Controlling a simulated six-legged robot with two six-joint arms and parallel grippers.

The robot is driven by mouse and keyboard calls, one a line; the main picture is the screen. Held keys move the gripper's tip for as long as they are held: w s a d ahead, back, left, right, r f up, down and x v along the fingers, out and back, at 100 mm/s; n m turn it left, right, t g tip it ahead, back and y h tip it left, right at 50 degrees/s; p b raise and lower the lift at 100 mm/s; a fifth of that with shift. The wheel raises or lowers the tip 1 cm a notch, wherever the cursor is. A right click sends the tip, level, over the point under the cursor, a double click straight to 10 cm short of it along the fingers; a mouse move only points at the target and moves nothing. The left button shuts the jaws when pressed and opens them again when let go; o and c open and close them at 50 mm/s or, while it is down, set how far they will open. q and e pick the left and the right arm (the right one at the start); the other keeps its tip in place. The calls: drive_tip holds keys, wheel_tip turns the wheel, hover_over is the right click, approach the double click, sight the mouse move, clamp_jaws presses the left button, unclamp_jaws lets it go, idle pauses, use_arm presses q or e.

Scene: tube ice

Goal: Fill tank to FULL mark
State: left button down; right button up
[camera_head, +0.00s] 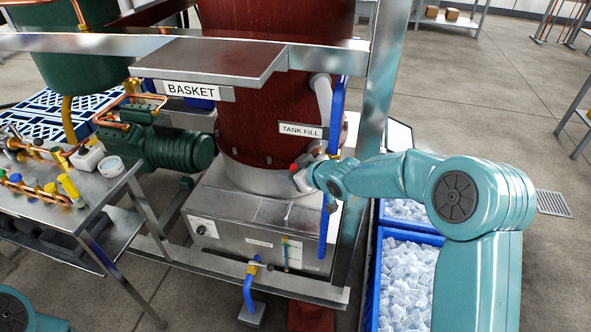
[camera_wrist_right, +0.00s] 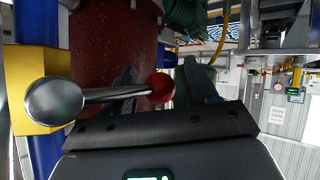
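The steel tank (camera_head: 255,238) sits under the red drum, with a slim sight gauge (camera_head: 285,254) on its front; its level and any FULL mark are too small to read. A "TANK FILL" sign (camera_head: 300,130) hangs above a valve on the blue pipe (camera_head: 337,110). In the right wrist view the valve has a yellow body (camera_wrist_right: 30,88) and a metal lever (camera_wrist_right: 110,93) ending in a red knob (camera_wrist_right: 160,87). My right gripper (camera_wrist_right: 161,72) is open, its dark fingers apart around the knob's line; contact cannot be told. My left gripper is out of view.
Blue bins of ice (camera_head: 405,285) stand at the right below my right arm. A steel frame post (camera_head: 375,100) rises beside the valve. A bench (camera_head: 85,190) with fittings and a green motor (camera_head: 170,150) are at left. A "BASKET" shelf (camera_head: 215,62) overhangs.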

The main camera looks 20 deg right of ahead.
drive_tip(key=shift+r, duration=0.15)
drive_tip(key=shift+s+d+r, duration=0.1)
drive_tip(key=shift+s+r, duration=0.1)
drive_tip(key=shift+s, duration=0.1)
drive_tip(key=p+v, duration=0.3)
drive_tip(key=v, duration=1.2)
drive_tip(key=shift+s, duration=0.25)
drive_tip(key=shift+d+f, duration=0.1)
